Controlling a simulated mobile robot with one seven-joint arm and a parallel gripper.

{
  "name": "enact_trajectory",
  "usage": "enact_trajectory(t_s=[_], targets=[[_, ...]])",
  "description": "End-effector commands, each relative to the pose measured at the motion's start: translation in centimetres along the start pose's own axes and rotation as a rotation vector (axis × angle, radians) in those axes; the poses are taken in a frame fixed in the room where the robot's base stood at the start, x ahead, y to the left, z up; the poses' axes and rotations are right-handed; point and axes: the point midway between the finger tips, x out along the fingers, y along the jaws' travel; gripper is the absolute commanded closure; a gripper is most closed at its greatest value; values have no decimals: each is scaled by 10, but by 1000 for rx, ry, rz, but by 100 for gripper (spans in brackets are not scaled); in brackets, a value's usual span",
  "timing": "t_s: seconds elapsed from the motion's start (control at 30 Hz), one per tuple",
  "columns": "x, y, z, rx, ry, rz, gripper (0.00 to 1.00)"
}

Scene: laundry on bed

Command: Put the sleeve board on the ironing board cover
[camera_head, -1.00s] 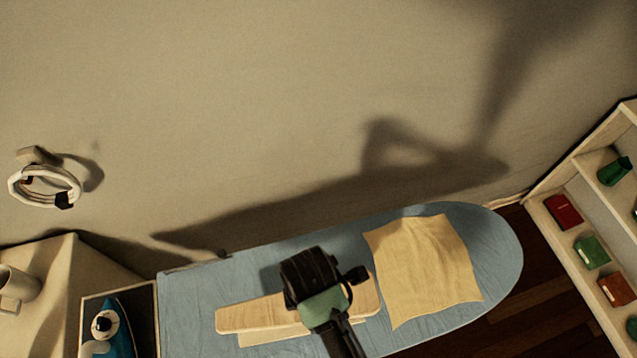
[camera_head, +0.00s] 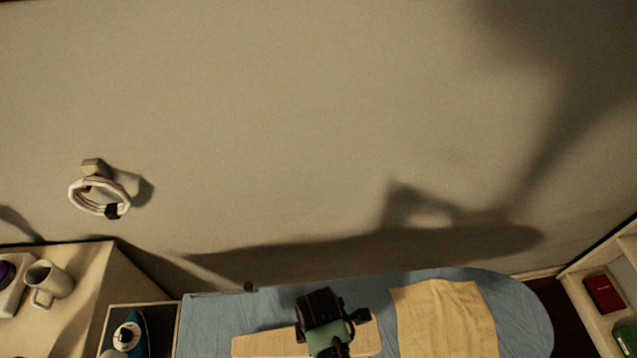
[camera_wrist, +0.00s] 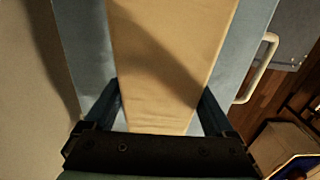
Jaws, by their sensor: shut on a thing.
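The sleeve board (camera_head: 265,343) is a pale wooden board in the lower middle of the head view. My gripper (camera_head: 325,322) is over it and hides its middle. In the wrist view the sleeve board (camera_wrist: 165,60) runs between my two fingers, and my gripper (camera_wrist: 160,105) is shut on it. The ironing board cover (camera_head: 210,315) is light blue and lies beneath and around the sleeve board; it also shows in the wrist view (camera_wrist: 88,50). I cannot tell whether the sleeve board touches the cover.
A yellow cloth (camera_head: 445,315) lies on the cover to the right of my gripper. A blue iron (camera_head: 128,335) stands at the left. A mug (camera_head: 48,282) is on a pale cabinet at far left. A shelf with a red box (camera_head: 604,293) is at right. The wall is behind.

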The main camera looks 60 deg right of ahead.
Motion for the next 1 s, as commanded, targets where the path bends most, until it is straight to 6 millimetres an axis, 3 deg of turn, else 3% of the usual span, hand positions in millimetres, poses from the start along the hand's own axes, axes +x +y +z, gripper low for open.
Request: enact_trajectory(t_s=[0.13,0.37,0.4,0.43,0.77,1.0], targets=[[12,1,0,0,0,2,93],[13,1,0,-1,0,3,93],[14,0,0,-1,0,2,6],[14,0,0,-1,0,2,0],[10,1,0,-1,0,3,0],[-23,2,-1,-2,1,8,0]])
